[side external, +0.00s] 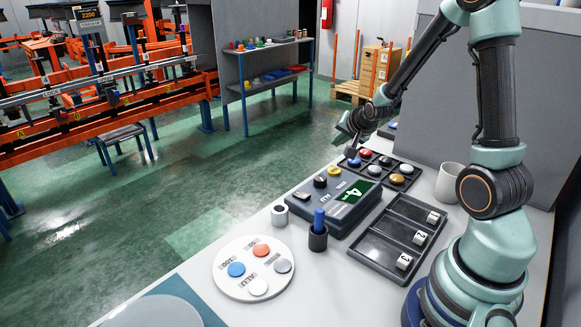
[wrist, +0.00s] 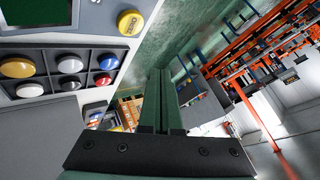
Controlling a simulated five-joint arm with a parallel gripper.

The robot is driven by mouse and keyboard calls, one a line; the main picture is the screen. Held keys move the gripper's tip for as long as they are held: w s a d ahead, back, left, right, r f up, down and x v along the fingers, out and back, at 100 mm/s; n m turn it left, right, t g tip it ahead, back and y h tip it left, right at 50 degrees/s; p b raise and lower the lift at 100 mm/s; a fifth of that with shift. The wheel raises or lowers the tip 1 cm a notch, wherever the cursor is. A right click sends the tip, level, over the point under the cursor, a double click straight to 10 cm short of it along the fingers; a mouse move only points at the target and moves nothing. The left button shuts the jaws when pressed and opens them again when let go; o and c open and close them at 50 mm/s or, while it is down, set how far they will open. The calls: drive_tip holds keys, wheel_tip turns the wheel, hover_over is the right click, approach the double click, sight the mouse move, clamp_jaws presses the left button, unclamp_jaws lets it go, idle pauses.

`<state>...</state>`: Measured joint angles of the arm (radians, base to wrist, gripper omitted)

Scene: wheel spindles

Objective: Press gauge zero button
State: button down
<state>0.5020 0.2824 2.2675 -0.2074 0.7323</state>
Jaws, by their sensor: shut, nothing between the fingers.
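The gauge is a grey box (side external: 345,212) on the bench with a green display (side external: 357,190) showing a 4. On its top are a round yellow button (side external: 334,171) and a black knob (side external: 320,181). The yellow button, with a small dark label, also shows at the top of the wrist view (wrist: 130,22). My gripper (side external: 350,144) is shut and empty, beyond the gauge's far end and above the bench, apart from the button. In the wrist view its two closed fingers (wrist: 158,72) lie to the lower right of the button.
A black tray of coloured round caps (side external: 405,168) sits just behind the gauge. A black three-slot tray (side external: 398,238), a white mug (side external: 449,182), a cup holding a blue peg (side external: 318,237), a small white ring (side external: 279,215) and a round white plate (side external: 253,268) stand around it.

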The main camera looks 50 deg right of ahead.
sight(335, 172)
drive_tip(key=shift+f, duration=3.15)
drive_tip(key=shift+a+f, duration=0.1)
drive_tip(key=shift+f, duration=0.3)
drive_tip(key=shift+f, duration=0.4)
drive_tip(key=shift+r, duration=0.15)
idle(0.3)
drive_tip(key=shift+r, duration=0.65)
drive_tip(key=shift+r, duration=2.5)
drive_tip(key=shift+a+r, duration=0.1)
